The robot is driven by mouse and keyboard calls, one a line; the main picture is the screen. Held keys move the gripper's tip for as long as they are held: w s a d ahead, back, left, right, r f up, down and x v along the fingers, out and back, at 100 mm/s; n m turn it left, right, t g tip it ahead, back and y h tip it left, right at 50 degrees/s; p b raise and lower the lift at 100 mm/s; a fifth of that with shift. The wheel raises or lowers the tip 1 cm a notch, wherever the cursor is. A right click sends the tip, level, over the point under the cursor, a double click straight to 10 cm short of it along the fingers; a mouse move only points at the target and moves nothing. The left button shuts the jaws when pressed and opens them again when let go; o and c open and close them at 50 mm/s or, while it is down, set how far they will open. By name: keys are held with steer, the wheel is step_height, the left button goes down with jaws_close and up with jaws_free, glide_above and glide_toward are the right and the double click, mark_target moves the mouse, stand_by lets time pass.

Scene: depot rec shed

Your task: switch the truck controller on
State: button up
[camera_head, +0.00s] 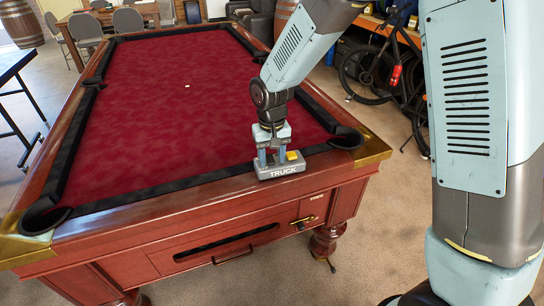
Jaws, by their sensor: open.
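The truck controller (280,172) is a small grey box with white "TRUCK" lettering on its front. It sits on the wooden rail at the near end of the pool table (200,217). A yellow part (292,155) shows at the right of its top. My gripper (272,158) points down right over the controller, its two fingers apart, with the yellow part just to the right of them. I cannot tell whether the fingertips touch the controller. The fingers hide part of its top, and I cannot make out the switch's position.
The table's red cloth (170,100) is clear except for a small white object (187,86). A corner pocket (346,138) lies right of the controller. A bicycle (375,75) stands behind on the right. Chairs (86,28) and a barrel (20,22) are at the back left.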

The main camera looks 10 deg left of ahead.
steer(key=shift+c, duration=0.3)
jaws_close()
steer(key=shift+w, duration=0.1)
steer(key=shift+w+a+r+g+h, duration=0.15)
steer(key=shift+g+h, duration=0.15)
steer(key=shift+g, duration=0.35)
steer(key=shift+w+f+g+h, duration=0.15)
steer(key=shift+g+h, duration=0.15)
steer(key=shift+g, duration=0.3)
steer(key=shift+w+a+r+g+h, duration=0.15)
steer(key=shift+g+h, duration=0.15)
steer(key=shift+g, duration=0.35)
steer(key=shift+o, duration=0.3)
jaws_free()
